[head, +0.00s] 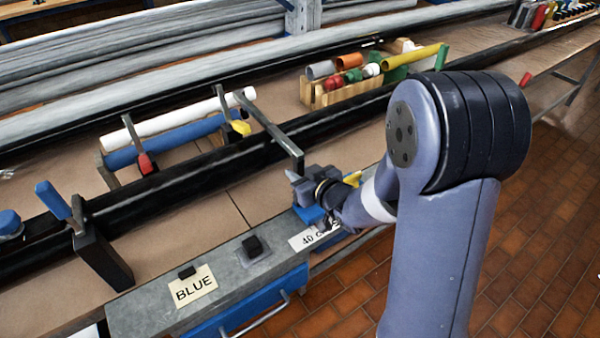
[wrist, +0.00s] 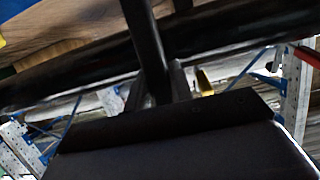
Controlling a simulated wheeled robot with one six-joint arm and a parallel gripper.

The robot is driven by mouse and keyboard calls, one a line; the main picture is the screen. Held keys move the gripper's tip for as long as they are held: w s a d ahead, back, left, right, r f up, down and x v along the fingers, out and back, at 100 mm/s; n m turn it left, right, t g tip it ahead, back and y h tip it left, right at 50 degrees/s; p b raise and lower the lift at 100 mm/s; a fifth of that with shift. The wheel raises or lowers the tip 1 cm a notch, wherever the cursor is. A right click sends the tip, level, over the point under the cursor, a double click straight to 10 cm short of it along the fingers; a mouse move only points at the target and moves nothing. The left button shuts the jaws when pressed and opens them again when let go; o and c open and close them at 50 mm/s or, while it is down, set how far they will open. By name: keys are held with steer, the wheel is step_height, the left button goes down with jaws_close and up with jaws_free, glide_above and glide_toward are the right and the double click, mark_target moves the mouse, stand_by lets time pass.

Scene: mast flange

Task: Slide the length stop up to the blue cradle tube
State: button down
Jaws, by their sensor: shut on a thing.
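The blue cradle tube (head: 170,142) lies in a cradle behind the black rail, in front of a white tube (head: 175,124). I take the dark grey bar lying across the rail as the length stop (head: 272,128). It is just right of the blue tube's right end; I cannot tell whether they touch. My gripper (head: 297,178) is at the near end of this bar, in front of the rail, and is shut on it. In the wrist view the bar (wrist: 147,40) runs down to my gripper (wrist: 155,88); its held end is partly hidden.
Red (head: 146,163) and yellow (head: 240,127) clamp parts stand by the cradle. A black block (head: 100,258) stands at the rail's left. A grey front ledge carries a BLUE label (head: 194,288). A wooden rack (head: 345,92) of coloured tubes is behind the rail.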

steer(key=shift+s+a+b, duration=0.4)
steer(key=shift+s+a, duration=0.15)
steer(key=shift+a, duration=0.25)
steer(key=c, duration=1.2)
jaws_free()
steer(key=shift+a, duration=0.1)
steer(key=shift+c, duration=0.2)
steer(key=p+v, duration=0.1)
steer(key=v, duration=0.6)
